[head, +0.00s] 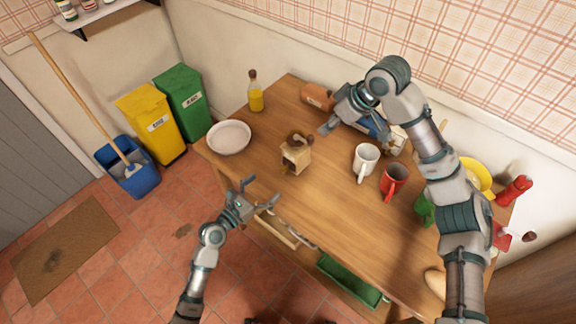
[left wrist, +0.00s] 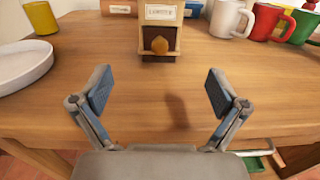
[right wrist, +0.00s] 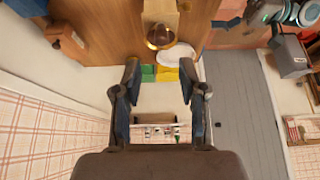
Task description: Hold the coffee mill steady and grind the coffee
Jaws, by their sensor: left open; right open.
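The coffee mill (head: 297,157) is a small wooden box with a brass top and a crank with a dark knob. It stands upright on the wooden table (head: 330,225). In the left wrist view the mill (left wrist: 160,30) shows its label and drawer knob, straight ahead between my fingers. My left gripper (head: 257,193) is open and empty at the table's front edge, apart from the mill. My right gripper (head: 328,118) is open above the back of the table, behind and right of the mill. In the right wrist view the mill's brass top (right wrist: 160,36) lies beyond my open fingers.
A brown container (head: 316,97) is at the back. The table's middle front is clear.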

